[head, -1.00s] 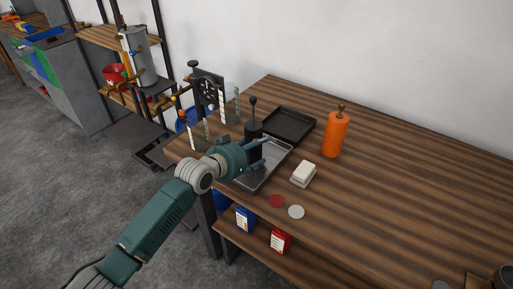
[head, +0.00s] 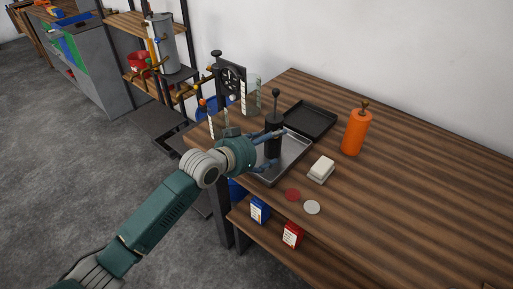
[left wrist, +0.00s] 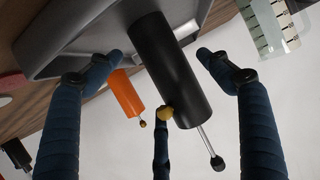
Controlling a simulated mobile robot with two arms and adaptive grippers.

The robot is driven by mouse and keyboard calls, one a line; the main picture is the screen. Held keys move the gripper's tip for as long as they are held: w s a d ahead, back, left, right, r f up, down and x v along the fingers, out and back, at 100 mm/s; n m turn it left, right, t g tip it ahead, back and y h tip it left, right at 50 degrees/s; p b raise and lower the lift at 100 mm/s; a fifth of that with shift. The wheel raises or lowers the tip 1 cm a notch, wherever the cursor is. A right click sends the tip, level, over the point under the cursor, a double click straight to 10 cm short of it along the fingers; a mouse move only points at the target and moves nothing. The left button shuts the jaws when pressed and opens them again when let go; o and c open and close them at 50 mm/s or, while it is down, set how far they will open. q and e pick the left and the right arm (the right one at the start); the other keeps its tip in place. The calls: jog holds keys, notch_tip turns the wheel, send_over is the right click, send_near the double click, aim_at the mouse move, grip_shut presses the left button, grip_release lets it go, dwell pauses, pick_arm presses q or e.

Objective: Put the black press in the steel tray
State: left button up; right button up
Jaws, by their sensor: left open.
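The black press (head: 273,123), a dark cylinder with a thin rod and knob on top, stands upright in the steel tray (head: 299,147), towards its left side. My left gripper (head: 278,149) is at the press, its fingers open around it. In the left wrist view, the press (left wrist: 163,65) lies between the two spread fingers with gaps on both sides, and the tray (left wrist: 85,28) is behind its base. The gripper hides part of the press and tray in the head view. My right gripper is not in view.
A black tray (head: 309,119) lies behind the steel tray. Red (head: 292,195) and pale (head: 312,207) discs lie in front. The right side of the table is clear.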

pick_arm(q)
jog(key=v, duration=0.8)
jog(key=shift+f+b, duration=0.1)
jog(key=shift+b, duration=0.25)
jog(key=shift+n+g+y, duration=0.4)
jog(key=shift+g+y, duration=0.2)
jog(key=s+f, duration=0.6)
jog(key=shift+a+f, duration=0.2)
jog(key=shift+a, duration=0.05)
jog(key=s+a+f+n+g+y, duration=0.15)
jog(key=s+a+f, duration=0.3)
jog(key=s, duration=0.45)
jog(key=s+a+f+n+g+y, duration=0.1)
jog(key=s+a+f+g+y, duration=0.25)
jog(key=s, duration=0.55)
jog(key=s+a+f+n+g+y, duration=0.1)
jog(key=s+a+f+n, duration=0.1)
jog(key=s+a+f, duration=0.6)
jog(key=s+d+f+g, duration=0.1)
jog(key=s+f, duration=0.1)
jog(key=f, duration=0.9)
jog(key=s+d+f, duration=0.1)
jog(key=s+f, duration=0.1)
jog(key=f, duration=0.9)
jog(key=s+a+f+g, duration=0.1)
jog(key=s+a+f, duration=0.2)
jog(key=s+f, duration=1.4)
jog(key=shift+a+g+y, duration=0.2)
jog(key=shift+g+y, duration=0.1)
